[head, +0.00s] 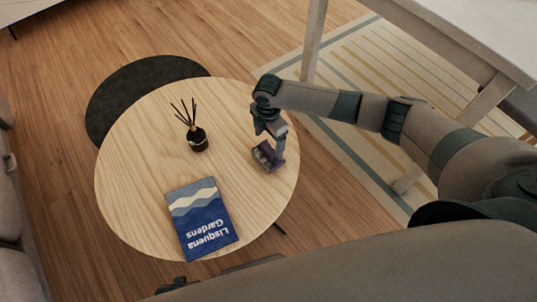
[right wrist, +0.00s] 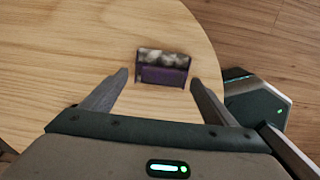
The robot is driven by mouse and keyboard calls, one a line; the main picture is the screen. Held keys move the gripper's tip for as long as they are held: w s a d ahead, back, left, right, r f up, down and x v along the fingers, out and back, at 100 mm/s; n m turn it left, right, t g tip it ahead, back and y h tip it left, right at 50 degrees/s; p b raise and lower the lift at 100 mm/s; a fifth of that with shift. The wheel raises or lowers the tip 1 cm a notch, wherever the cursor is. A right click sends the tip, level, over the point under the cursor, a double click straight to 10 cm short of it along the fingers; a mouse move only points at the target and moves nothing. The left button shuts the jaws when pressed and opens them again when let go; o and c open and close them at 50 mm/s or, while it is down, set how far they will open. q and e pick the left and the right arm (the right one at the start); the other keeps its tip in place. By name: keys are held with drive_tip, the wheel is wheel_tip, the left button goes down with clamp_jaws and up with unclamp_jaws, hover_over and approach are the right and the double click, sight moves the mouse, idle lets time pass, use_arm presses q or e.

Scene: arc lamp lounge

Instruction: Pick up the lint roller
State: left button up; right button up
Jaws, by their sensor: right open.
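The lint roller (head: 265,157) is a small purple thing with a pale, mottled part, lying on the round wooden table near its right edge. In the right wrist view the lint roller (right wrist: 163,72) shows ahead, between the lines of the two fingers. My right gripper (head: 272,138) is just above it and partly covers it in the head view. In the right wrist view my right gripper (right wrist: 158,77) is open, its fingers spread wider than the roller, with nothing held. I cannot tell whether the fingers touch it.
The table (head: 135,165) also holds a black reed diffuser (head: 197,139) left of the roller and a blue book (head: 205,225) at the front. Bare wood surrounds the roller.

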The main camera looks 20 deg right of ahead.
sight(269, 148)
drive_tip(key=f, duration=0.3)
drive_tip(key=shift+s+a+f, duration=0.15)
drive_tip(key=shift+s, duration=0.2)
drive_tip(key=shift+f, duration=0.55)
use_arm(q)
drive_tip(key=shift+f, duration=0.25)
use_arm(e)
drive_tip(key=shift+c, duration=0.5)
drive_tip(key=c, duration=0.8)
use_arm(q)
drive_tip(key=shift+s, duration=0.15)
use_arm(e)
drive_tip(key=shift+c, duration=0.7)
